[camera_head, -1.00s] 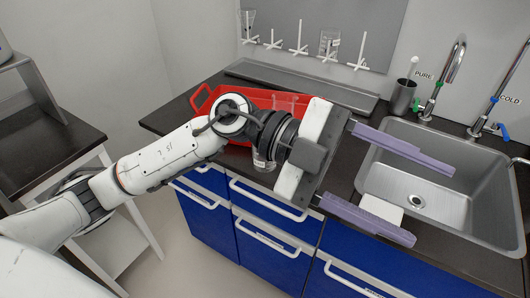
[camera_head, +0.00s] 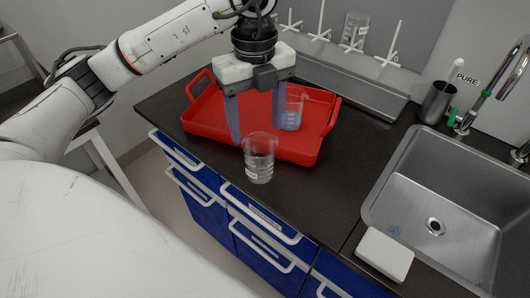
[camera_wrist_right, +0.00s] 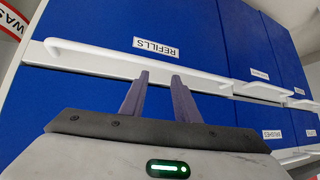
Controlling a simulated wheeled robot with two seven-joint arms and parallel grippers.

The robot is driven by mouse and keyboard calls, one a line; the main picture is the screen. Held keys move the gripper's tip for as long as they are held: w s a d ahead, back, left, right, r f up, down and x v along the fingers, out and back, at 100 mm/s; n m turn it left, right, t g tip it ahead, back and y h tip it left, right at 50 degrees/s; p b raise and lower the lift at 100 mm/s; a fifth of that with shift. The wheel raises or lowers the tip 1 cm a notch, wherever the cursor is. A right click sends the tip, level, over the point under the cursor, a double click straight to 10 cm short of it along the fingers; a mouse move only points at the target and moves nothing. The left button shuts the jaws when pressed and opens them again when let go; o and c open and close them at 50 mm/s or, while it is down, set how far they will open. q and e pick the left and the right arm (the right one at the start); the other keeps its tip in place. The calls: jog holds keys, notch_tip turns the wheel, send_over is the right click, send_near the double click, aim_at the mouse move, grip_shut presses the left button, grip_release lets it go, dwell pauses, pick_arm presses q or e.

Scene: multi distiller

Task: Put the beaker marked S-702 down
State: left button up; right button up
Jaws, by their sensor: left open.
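A clear glass beaker (camera_head: 259,160) with a white label stands upright on the dark counter, in front of the tray's front wall. Another beaker (camera_head: 293,110) with a bluish look and a label stands in the red tray (camera_head: 194,125). I cannot read either label, so I cannot tell which is S-702. My left gripper (camera_head: 257,138) points down with its fingers apart, over the tray and behind the front beaker. It holds nothing. My right gripper (camera_wrist_right: 160,75) shows in the right wrist view with its fingers apart and nothing between them.
A steel sink (camera_head: 440,205) with a tap is at the right, with a white block (camera_head: 384,254) on its front edge. A dark cup (camera_head: 437,102) stands behind it. A drying rack with glassware (camera_head: 355,30) is at the back. Blue drawers (camera_wrist_right: 90,110) face the right gripper.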

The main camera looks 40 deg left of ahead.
aim_at(259, 151)
pick_arm(q)
jog(key=f, duration=0.4)
jog(key=s+d+f, duration=0.1)
jog(key=f, duration=0.1)
jog(key=shift+p, duration=0.4)
jog(key=shift+w+f, duration=0.1)
jog(key=shift+f, duration=0.45)
jog(key=c, duration=0.9)
jog(key=shift+c, duration=0.2)
jog(key=shift+r, duration=0.15)
